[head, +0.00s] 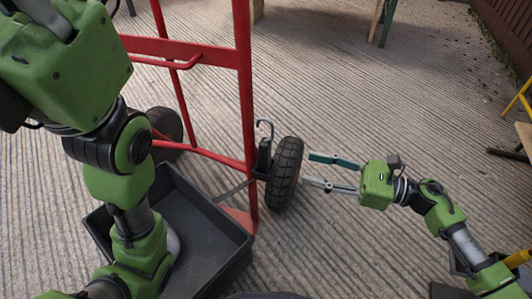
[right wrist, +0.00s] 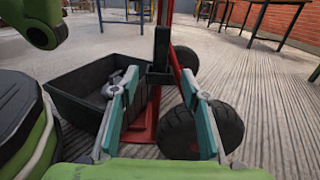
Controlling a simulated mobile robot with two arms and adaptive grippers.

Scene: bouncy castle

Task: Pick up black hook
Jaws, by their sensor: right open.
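The black hook (head: 264,148) is at the red frame of a hand truck, beside its near wheel, with its curved tip pointing up. In the right wrist view the black hook (right wrist: 160,52) stands upright against the red post, ahead between my fingers. My right gripper (head: 308,170) is open and empty, pointing left toward the wheel and hook. The right wrist view shows both fingers of my right gripper (right wrist: 159,78) spread. My left arm crosses the left of the head view; its gripper is out of view.
The wheel (head: 286,173) stands between my right gripper and the hook. A black tray (head: 222,262) sits on the ground left of it, partly behind my left arm; a grey item (right wrist: 118,82) lies inside. Red bars (head: 243,90) rise behind.

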